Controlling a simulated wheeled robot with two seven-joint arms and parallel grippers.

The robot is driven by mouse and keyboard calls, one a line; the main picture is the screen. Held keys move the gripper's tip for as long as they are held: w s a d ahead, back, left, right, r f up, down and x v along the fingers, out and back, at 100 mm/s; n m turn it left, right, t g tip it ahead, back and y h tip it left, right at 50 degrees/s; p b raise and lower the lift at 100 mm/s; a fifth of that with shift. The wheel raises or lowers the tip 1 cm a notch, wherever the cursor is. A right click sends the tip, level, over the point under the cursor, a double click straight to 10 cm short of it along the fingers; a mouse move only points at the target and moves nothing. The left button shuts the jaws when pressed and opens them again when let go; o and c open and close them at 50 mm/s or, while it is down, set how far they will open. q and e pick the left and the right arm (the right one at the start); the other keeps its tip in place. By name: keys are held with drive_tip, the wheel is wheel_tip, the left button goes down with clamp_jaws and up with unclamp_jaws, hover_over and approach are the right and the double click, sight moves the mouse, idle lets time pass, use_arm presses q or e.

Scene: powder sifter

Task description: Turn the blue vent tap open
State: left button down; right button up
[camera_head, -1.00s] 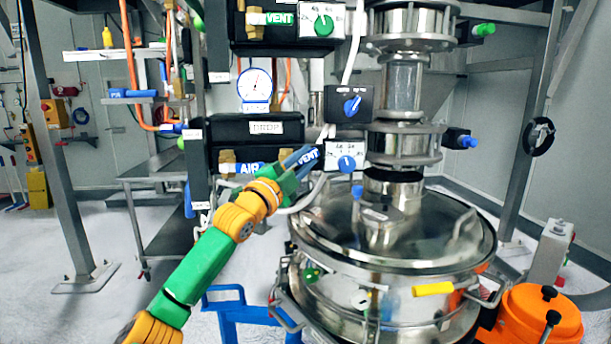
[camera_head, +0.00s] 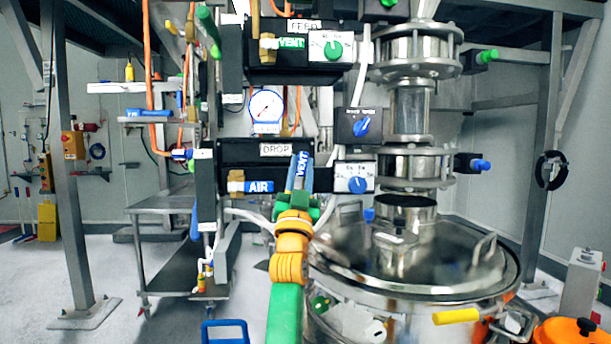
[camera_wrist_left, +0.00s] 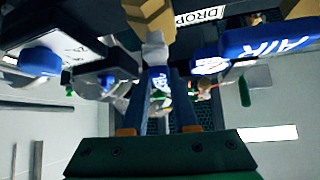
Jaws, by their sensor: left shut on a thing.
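The blue vent tap (camera_head: 302,165) is on the lower black panel marked DROP, and its lettered lever stands nearly upright in the head view. My left gripper (camera_head: 299,184) reaches up from below and is shut on this lever, its fingers on either side. In the left wrist view the lever (camera_wrist_left: 159,82) shows between the dark blue fingers (camera_wrist_left: 160,92), below a brass valve body (camera_wrist_left: 150,14). The fingers hide part of the lever. My right gripper is not in view.
The blue AIR tap (camera_head: 260,186) lies level just left of my gripper. A white plate with a blue knob (camera_head: 356,184) is close on the right. The steel sifter vessel (camera_head: 415,262) stands below right. A pressure gauge (camera_head: 266,106) is above.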

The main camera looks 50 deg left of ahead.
use_arm(q)
drive_tip(key=shift+s+a+r+n+g+y, duration=0.1)
drive_tip(key=shift+n+g+y, duration=0.6)
drive_tip(key=shift+n, duration=0.25)
drive_tip(key=shift+s+a+r+n+g+y, duration=0.1)
drive_tip(key=shift+s+n+g+y, duration=0.05)
drive_tip(key=shift+n+g+y, duration=0.65)
drive_tip(key=shift+s+r+n+g+y, duration=0.1)
drive_tip(key=shift+n+g+y, duration=0.4)
drive_tip(key=shift+n, duration=0.55)
drive_tip(key=shift+s+n, duration=0.1)
drive_tip(key=shift+n, duration=0.3)
drive_tip(key=c, duration=0.7)
unclamp_jaws()
drive_tip(key=shift+a+f, duration=0.1)
drive_tip(key=shift+f, duration=0.1)
drive_tip(key=b+v, duration=0.3)
drive_tip(key=v, duration=0.4)
drive_tip(key=shift+f, duration=0.1)
